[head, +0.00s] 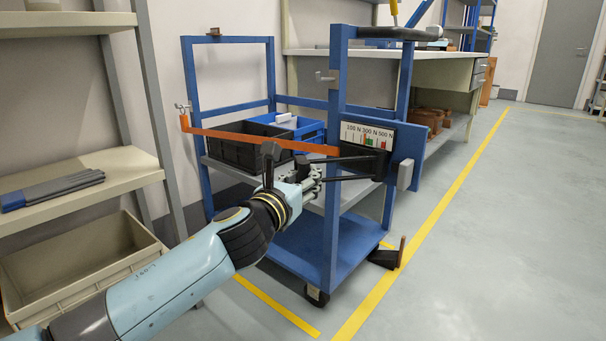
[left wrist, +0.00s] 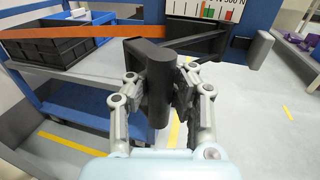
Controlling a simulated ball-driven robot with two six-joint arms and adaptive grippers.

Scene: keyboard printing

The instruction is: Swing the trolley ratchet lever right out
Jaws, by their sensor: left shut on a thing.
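The blue trolley (head: 333,215) stands ahead, with a black ratchet housing (head: 378,165) on its near right post. A dark ratchet lever (head: 345,159) reaches left from the housing toward my left gripper (head: 312,178). In the left wrist view, the lever's black upright grip (left wrist: 157,92) sits between the fingers of my left gripper (left wrist: 160,95), which is shut on it. An orange strap (head: 250,138) runs from a hook at the trolley's left post to the ratchet. A force scale (head: 367,134) with coloured marks sits above the lever. My right gripper is not in view.
A black crate (head: 240,150) and a blue crate (head: 300,128) stand on the trolley shelf. Shelving with a beige bin (head: 85,270) is at left. A workbench (head: 440,70) is behind. A dark wedge (head: 385,258) lies by the trolley; the floor at right is clear.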

